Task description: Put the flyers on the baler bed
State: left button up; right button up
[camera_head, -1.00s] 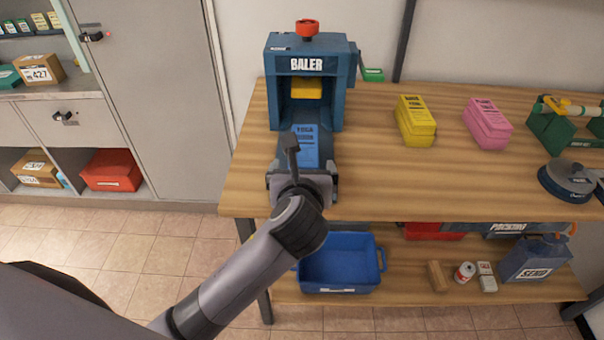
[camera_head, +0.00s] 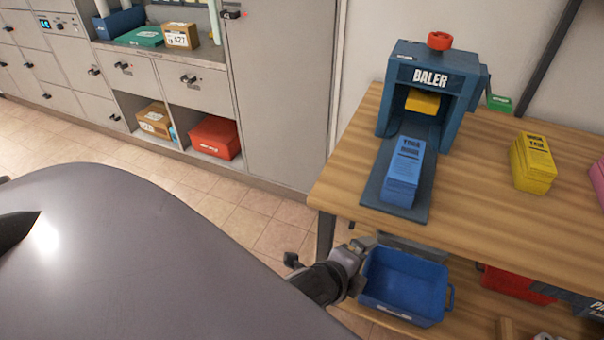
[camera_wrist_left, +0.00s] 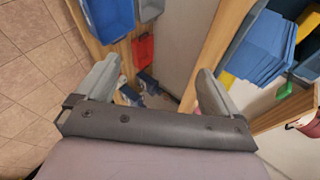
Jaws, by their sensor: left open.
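A blue flyer stack (camera_head: 404,172) lies on the baler bed (camera_head: 377,190), the dark blue plate in front of the baler (camera_head: 432,90). A yellow flyer stack (camera_head: 533,165) stands on the wooden table to the right. A pink stack (camera_head: 597,180) is cut off by the right edge. My left gripper (camera_wrist_left: 157,75) is open and empty in the left wrist view, with the blue stack (camera_wrist_left: 262,48) apart from it at upper right. In the head view the left wrist is low, beside the table's front edge, its fingers hard to make out. My right gripper is out of view.
A blue bin (camera_head: 404,286) sits on the lower shelf, close to my left wrist. A red bin (camera_head: 515,283) is to its right. Grey cabinets (camera_head: 275,90) stand at the back left, with tiled floor (camera_head: 215,205) free before them.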

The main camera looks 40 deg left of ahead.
pick_arm(q)
jog(key=s+a+f+n, duration=0.2)
jog(key=s+f+n, duration=0.1)
jog(key=s+n, duration=0.3)
jog(key=s+a+f+n+h, duration=0.1)
jog(key=s+a+f+n, duration=0.1)
jog(key=s+n, duration=0.4)
jog(key=f+n, duration=0.1)
jog(key=n, duration=0.2)
jog(key=shift+a+f+n, duration=0.25)
jog(key=shift+a+n, duration=0.05)
jog(key=shift+a, duration=0.1)
